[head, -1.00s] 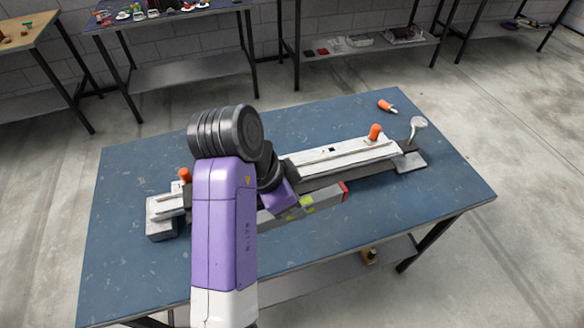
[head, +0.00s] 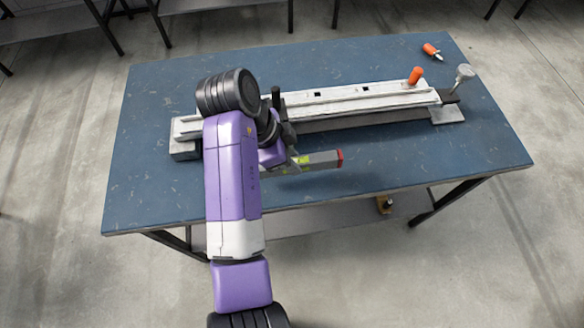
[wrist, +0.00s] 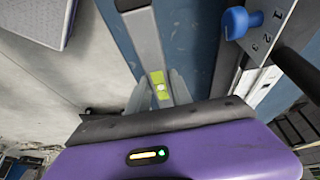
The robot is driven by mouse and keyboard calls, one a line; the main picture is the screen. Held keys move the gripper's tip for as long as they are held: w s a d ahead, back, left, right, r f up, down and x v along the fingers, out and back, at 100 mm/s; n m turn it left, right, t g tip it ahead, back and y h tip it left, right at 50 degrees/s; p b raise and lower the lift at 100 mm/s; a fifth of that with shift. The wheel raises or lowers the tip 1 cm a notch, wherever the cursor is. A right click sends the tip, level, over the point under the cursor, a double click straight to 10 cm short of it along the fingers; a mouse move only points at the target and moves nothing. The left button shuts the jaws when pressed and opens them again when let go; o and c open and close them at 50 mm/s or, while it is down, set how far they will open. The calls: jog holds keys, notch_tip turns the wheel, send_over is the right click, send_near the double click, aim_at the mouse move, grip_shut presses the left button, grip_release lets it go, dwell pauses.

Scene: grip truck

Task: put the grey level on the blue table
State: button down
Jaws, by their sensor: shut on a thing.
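The grey level (head: 325,160) is a bar with a red end cap and yellow-green vial windows. My gripper (head: 290,163) is shut on it near the front edge of the blue table (head: 400,170). In the wrist view the level (wrist: 147,42) runs away from my gripper (wrist: 160,92), with a yellow-green vial between the fingers. The level overlaps the table's front part in the head view; I cannot tell whether it touches the top. My arm hides its left part.
A long white and grey rail tool (head: 350,100) with an orange handle (head: 415,76) lies across the table behind the level. A small orange-handled tool (head: 431,51) lies at the back right. The table's right front is clear.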

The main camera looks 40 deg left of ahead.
jog(key=shift+f, duration=2.7)
jog(key=shift+f, duration=0.1)
jog(key=c, duration=1.1)
grip_release()
jog(key=shift+c, duration=0.2)
jog(key=v, duration=1.2)
jog(key=shift+b, duration=0.4)
